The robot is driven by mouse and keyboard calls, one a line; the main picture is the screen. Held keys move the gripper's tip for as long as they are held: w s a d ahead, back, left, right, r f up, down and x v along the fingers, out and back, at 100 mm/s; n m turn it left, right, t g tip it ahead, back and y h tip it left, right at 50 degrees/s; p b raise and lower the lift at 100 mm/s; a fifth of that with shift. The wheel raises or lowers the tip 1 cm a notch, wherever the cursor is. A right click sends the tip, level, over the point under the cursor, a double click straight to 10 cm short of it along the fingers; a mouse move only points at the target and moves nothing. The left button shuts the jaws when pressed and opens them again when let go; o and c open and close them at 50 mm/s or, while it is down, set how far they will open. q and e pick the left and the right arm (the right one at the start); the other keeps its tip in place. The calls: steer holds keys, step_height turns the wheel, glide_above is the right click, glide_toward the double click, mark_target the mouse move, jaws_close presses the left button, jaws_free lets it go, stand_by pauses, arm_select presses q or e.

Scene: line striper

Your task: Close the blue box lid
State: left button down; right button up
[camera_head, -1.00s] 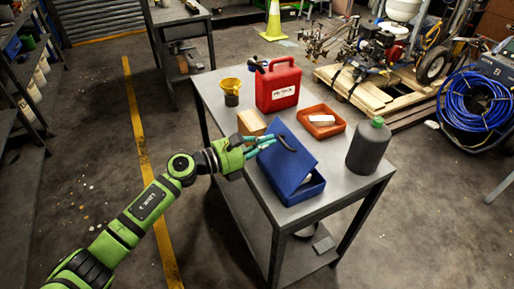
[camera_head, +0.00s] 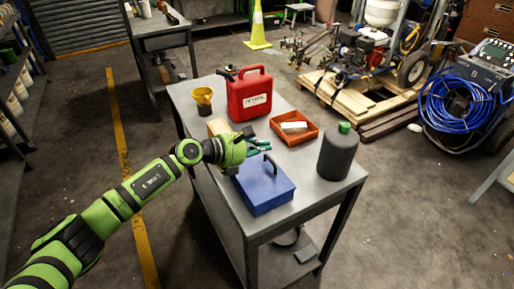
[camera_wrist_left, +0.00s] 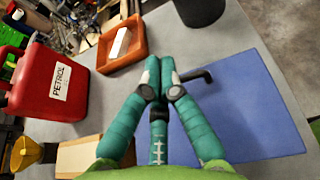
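The blue box (camera_head: 265,204) stands near the front edge of the metal table. Its blue lid (camera_head: 262,182) lies down flat over the box, with no gap that I can make out. A dark handle (camera_head: 269,162) stands up from the lid. In the left wrist view the lid (camera_wrist_left: 250,105) fills the right side. My left gripper (camera_head: 262,145) is above the lid's far edge, close to the handle. In the left wrist view its teal fingers (camera_wrist_left: 160,78) meet at the tips with nothing between them; the handle is just beside them. My right gripper is not in view.
On the table (camera_head: 310,193) stand a red petrol can (camera_head: 249,96), a yellow funnel (camera_head: 203,97), an orange tray (camera_head: 294,137) with a white block, a dark green-capped bottle (camera_head: 338,153) and a tan block (camera_head: 218,127). The front right corner is bare.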

mark_target(268, 158)
arm_select(q)
steer(key=shift+w+d+f+b, duration=0.15)
steer(key=shift+d+f+b, duration=0.3)
steer(key=shift+f, duration=0.35)
steer(key=shift+w+d+f, duration=0.2)
steer(key=shift+d+f, duration=0.1)
steer(key=shift+d+f+b, duration=0.2)
steer(key=shift+b, duration=0.25)
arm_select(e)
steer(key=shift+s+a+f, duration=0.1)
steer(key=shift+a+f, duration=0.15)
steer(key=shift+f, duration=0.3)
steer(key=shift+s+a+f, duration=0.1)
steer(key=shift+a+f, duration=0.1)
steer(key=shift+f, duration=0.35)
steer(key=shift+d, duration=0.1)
arm_select(q)
steer(key=shift+w, duration=0.1)
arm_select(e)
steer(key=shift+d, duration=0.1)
